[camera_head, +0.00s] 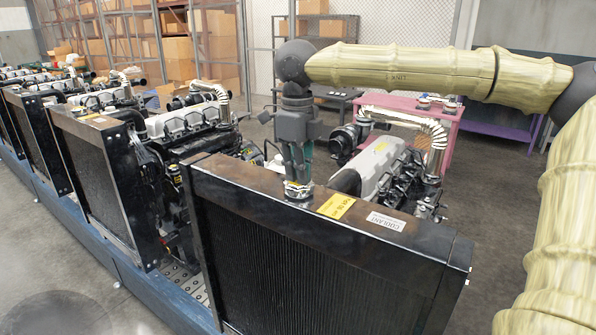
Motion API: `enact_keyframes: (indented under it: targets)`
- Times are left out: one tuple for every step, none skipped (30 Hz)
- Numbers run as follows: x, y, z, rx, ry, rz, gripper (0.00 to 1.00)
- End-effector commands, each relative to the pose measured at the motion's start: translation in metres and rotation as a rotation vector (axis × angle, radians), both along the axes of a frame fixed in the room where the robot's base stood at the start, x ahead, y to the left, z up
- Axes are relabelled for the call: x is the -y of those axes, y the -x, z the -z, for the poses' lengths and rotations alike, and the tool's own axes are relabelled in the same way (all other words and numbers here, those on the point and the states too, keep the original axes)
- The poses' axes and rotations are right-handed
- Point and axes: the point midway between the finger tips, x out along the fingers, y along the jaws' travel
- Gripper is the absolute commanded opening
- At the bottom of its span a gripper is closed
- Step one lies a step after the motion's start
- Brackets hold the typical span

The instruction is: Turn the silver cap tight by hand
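The silver cap (298,189) sits on top of the black radiator (318,270) in front of me, left of a yellow label. My gripper (299,176) points straight down over the cap, with its fingertips at the cap's upper edge. The fingers appear to be around the cap or just touching it. The fingers partly hide the cap's top, so I cannot tell whether they are closed on it.
A yellow label (337,206) and a white coolant label (386,221) lie on the radiator top. An engine (385,170) stands behind it. More radiators and engines line up to the left. A pink table (408,110) and shelves stand behind. Floor at right is clear.

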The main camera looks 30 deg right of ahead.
Motion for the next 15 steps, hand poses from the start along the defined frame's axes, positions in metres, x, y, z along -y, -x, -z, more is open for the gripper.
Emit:
enact_keyframes:
  targets:
    - [0.0006, 0.0019, 0.0075, -0.013, 0.002, -0.001, 0.27]
    - [0.0006, 0.0019, 0.0075, -0.013, 0.002, -0.001, 0.30]
    - [0.0007, 0.0019, 0.0074, -0.013, 0.002, -0.001, 0.30]
    - [0.0008, 0.0018, 0.0074, -0.013, 0.002, -0.001, 0.30]
    - [0.0008, 0.0018, 0.0073, -0.013, 0.001, -0.001, 0.30]
    - [0.0008, 0.0016, 0.0071, -0.012, 0.002, -0.001, 0.30]
    - [0.0009, 0.0016, 0.0068, -0.012, 0.002, -0.001, 0.30]
    - [0.0009, 0.0015, 0.0065, -0.011, 0.002, -0.001, 0.30]
    - [0.0010, 0.0013, 0.0061, -0.010, 0.002, 0.000, 0.30]
    - [0.0010, 0.0012, 0.0058, -0.010, 0.002, 0.000, 0.30]
    - [0.0010, 0.0011, 0.0055, -0.009, 0.002, 0.000, 0.30]
    - [0.0010, 0.0010, 0.0052, -0.009, 0.002, 0.000, 0.30]
    - [0.0010, 0.0010, 0.0049, -0.008, 0.002, 0.000, 0.30]
    - [0.0010, 0.0009, 0.0046, -0.008, 0.002, 0.000, 0.30]
    - [0.0010, 0.0008, 0.0043, -0.007, 0.002, 0.000, 0.30]
